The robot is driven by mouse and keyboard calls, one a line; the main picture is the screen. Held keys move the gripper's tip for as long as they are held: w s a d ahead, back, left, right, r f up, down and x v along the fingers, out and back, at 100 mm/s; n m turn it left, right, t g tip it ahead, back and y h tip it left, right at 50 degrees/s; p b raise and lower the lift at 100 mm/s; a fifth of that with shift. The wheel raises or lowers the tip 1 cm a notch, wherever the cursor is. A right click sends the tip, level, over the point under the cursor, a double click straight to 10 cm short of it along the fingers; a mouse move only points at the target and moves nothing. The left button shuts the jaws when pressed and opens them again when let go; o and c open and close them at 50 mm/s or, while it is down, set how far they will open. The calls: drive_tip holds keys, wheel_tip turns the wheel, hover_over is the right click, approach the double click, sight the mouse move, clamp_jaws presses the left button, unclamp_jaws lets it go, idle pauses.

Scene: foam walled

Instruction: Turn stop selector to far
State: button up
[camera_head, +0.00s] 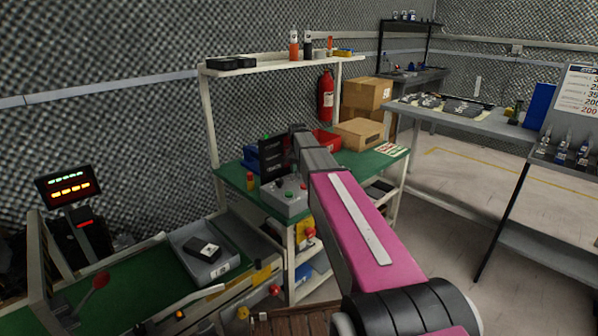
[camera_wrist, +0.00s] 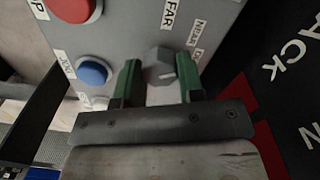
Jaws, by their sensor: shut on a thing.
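The stop selector (camera_wrist: 158,60) is a grey knob on a grey panel (camera_wrist: 125,38) in the wrist view. My gripper (camera_wrist: 158,80) has its two green fingers on either side of the knob, shut on it. A FAR label (camera_wrist: 169,12) sits above the knob, and a NEAR label (camera_wrist: 196,32) is to its upper right. A third label (camera_wrist: 194,61), partly covered by a finger, is to the right. A short pale mark shows on the knob; its exact pointing is hard to tell. In the head view my arm hides the gripper and knob.
A red button (camera_wrist: 73,8) and a blue button (camera_wrist: 94,72) are left of the knob. In the head view, a grey button box (camera_head: 284,200) stands on the green bench (camera_head: 236,178), left of my arm. A black, white-lettered surface (camera_wrist: 292,70) lies right of the panel.

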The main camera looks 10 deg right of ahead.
sight(298, 171)
drive_tip(key=n, duration=0.6)
drive_tip(key=shift+n, duration=0.3)
drive_tip(key=n, duration=0.5)
drive_tip(key=shift+n, duration=0.3)
drive_tip(key=o, duration=0.9)
drive_tip(key=r, duration=1)
drive_tip(key=shift+s+a+r, duration=0.1)
drive_tip(key=shift+a+r, duration=0.1)
drive_tip(key=shift+r, duration=0.2)
drive_tip(key=shift+s+d, duration=0.1)
